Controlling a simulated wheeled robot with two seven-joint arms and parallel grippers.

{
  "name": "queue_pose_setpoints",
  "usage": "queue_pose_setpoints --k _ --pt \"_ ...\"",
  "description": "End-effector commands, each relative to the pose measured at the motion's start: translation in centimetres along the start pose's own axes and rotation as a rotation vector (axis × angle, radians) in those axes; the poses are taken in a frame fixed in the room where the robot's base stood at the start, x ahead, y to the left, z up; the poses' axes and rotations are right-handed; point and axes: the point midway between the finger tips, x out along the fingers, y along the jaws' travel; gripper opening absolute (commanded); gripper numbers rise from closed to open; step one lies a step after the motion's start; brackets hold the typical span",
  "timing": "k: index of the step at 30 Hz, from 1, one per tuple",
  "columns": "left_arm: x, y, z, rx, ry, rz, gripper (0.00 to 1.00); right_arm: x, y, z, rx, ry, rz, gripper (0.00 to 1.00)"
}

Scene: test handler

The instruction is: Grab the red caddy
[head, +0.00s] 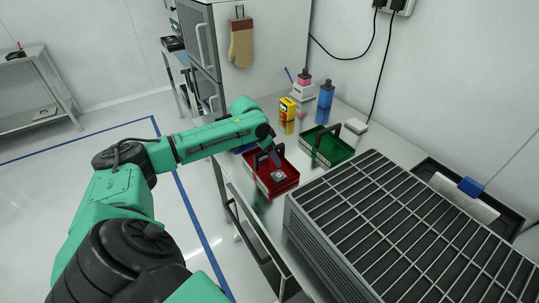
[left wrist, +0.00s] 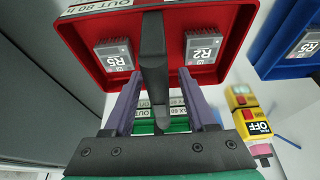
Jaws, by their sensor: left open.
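The red caddy (head: 291,184) stands on the metal bench in the head view, below the end of my left arm. In the left wrist view the red caddy (left wrist: 82,62) fills the upper middle, with two grey modules marked R5 (left wrist: 117,57) and R2 (left wrist: 203,50) inside. Its dark handle (left wrist: 153,60) runs down the middle of that view. My left gripper (left wrist: 160,78) is open, with one purple finger on each side of the handle and gaps visible between. In the head view the gripper (head: 267,157) is small over the caddy. My right gripper is not in view.
A green caddy (head: 334,153) stands just right of the red one. A blue caddy (left wrist: 275,42) shows beside it in the wrist view. A yellow device (head: 287,109) and a blue bottle (head: 326,95) stand behind. A large grey slatted unit (head: 390,215) fills the right foreground.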

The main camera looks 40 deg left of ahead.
Motion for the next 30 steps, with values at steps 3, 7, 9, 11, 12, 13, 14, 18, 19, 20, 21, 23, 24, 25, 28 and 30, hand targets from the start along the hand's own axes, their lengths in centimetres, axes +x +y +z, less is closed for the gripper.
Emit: queue_pose_setpoints --k 3,7,9,11,12,13,14,18,19,20,21,23,24,25,28,30 --pt "0.5 0.0 -0.1 0.001 0.002 0.000 0.57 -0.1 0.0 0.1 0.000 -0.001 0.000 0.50" --pt "0.5 0.0 0.0 0.001 0.002 0.000 0.53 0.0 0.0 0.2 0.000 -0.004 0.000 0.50" --pt "0.4 0.0 0.0 0.001 0.001 0.000 0.26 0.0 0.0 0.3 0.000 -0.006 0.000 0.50" --pt "0.4 0.0 0.0 0.001 0.001 0.000 0.03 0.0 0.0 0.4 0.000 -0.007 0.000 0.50" --pt "0.4 0.0 0.0 0.001 0.001 0.000 0.00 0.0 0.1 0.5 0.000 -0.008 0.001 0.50" --pt "0.4 0.0 0.0 0.001 0.001 0.000 0.00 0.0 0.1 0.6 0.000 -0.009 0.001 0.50" --pt "0.4 0.0 0.0 0.001 0.001 0.000 0.00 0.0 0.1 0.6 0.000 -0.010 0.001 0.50" --pt "0.3 0.0 -0.1 0.001 0.003 -0.001 0.00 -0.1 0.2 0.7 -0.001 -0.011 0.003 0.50" --pt "0.3 0.0 -0.1 0.001 0.003 -0.001 0.00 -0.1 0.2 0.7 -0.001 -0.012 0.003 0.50" --pt "0.3 0.0 -0.1 0.001 0.003 -0.001 0.00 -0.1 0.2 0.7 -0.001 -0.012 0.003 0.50" --pt "0.3 0.0 -0.1 0.001 0.003 -0.001 0.00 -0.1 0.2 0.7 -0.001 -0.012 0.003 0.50" --pt "0.2 0.0 -0.1 0.001 0.003 -0.001 0.00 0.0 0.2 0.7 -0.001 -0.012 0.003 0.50" --pt "0.0 0.0 -0.2 0.001 0.003 -0.002 0.00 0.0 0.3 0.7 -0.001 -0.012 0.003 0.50" --pt "-0.2 -0.1 -0.3 0.001 0.004 -0.002 0.00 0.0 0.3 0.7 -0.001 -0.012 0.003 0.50" --pt "-1.3 -0.1 -0.8 0.001 0.004 -0.003 0.00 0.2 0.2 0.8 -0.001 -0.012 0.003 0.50" --pt "-2.7 -0.1 -1.4 0.002 0.007 -0.003 0.00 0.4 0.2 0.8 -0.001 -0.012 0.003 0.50"
